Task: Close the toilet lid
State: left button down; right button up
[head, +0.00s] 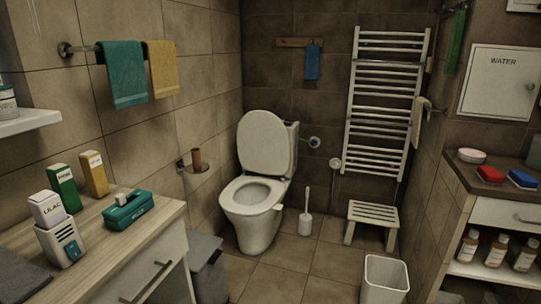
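A white toilet (256,222) stands at the back of the room, left of the middle, in the head view. Its lid (265,144) is up, leaning back toward the cistern (292,150). The seat ring (234,204) is down on the bowl, and the bowl opening shows. Neither of my grippers is in view, and nothing touches the lid.
A toilet brush (306,215), a white step stool (373,214) and a white bin (384,278) stand to the toilet's right. A wooden counter (150,222) and a grey bin (206,262) are at the left. A shelf unit (505,215) is at the right. Tiled floor (285,285) is clear before the toilet.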

aim_at(264, 147)
jog(key=i+l, duration=0.2)
jog(key=i, duration=0.2)
jog(key=i+l, duration=0.15)
jog(key=i, duration=0.25)
jog(key=i+l, duration=0.2)
jog(key=i, duration=0.2)
jog(key=i+l, duration=0.15)
jog(key=i, duration=1.3)
jog(key=i+l, duration=0.1)
jog(key=i, duration=1)
